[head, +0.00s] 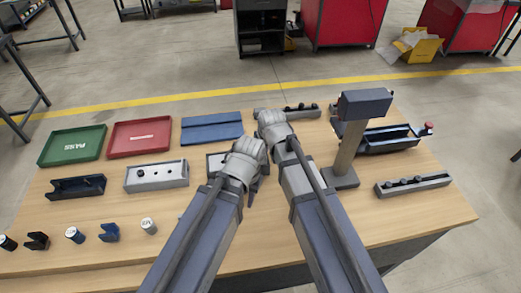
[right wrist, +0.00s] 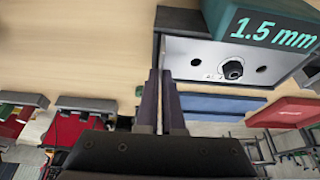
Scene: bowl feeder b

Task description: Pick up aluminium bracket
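I cannot pick out the aluminium bracket with certainty. Small pieces stand in the front-left row in the head view: a black bracket (head: 37,241), a blue bracket (head: 108,232) and several cylinders, one of them grey (head: 149,226). My right gripper (head: 270,118) is farther back. In the right wrist view its fingers (right wrist: 164,76) are together, with nothing seen between them, close to a grey fixture (right wrist: 205,60) with a black knob.
A green tray (head: 72,147), a red tray (head: 140,139) and a blue tray (head: 212,129) line the back left. A dark fixture (head: 77,187) and a light one (head: 158,175) stand before them. A post (head: 348,152) rises at right beside a grey rack (head: 412,185). A teal "1.5 mm" block (right wrist: 265,22) tops the wrist-view fixture.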

